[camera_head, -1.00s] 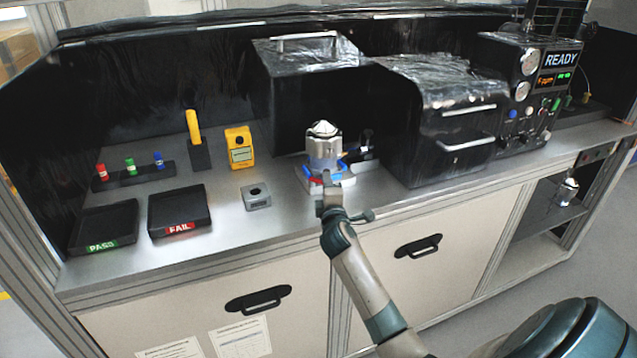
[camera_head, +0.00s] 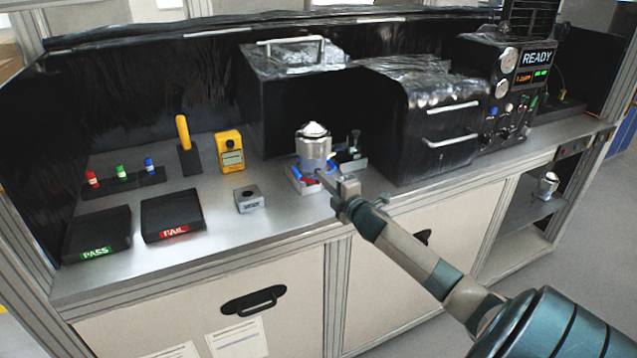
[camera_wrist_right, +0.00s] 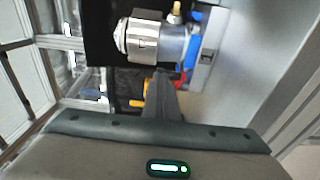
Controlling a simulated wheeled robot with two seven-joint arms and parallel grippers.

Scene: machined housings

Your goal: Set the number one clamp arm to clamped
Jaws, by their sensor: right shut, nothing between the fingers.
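A silver machined housing (camera_head: 314,143) stands upright on a light fixture base (camera_head: 318,190) on the bench. Blue clamp parts (camera_head: 307,167) and a small red part (camera_head: 308,181) show around its foot. I cannot read which arm is number one or how it is set. My right gripper (camera_head: 320,176) is shut and empty, its tip at the front of the fixture, close to the blue and red parts. In the right wrist view the housing (camera_wrist_right: 145,42), blue part (camera_wrist_right: 193,52) and red part (camera_wrist_right: 177,80) lie just beyond the fingers (camera_wrist_right: 161,88). Contact is unclear. My left gripper is not in view.
A grey block with a hole (camera_head: 249,199) sits left of the fixture, with FAIL (camera_head: 172,216) and PASS (camera_head: 97,236) trays farther left. A black stand (camera_head: 354,143) is just right of the fixture. A black machine (camera_head: 425,125) and READY panel (camera_head: 537,58) stand at right.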

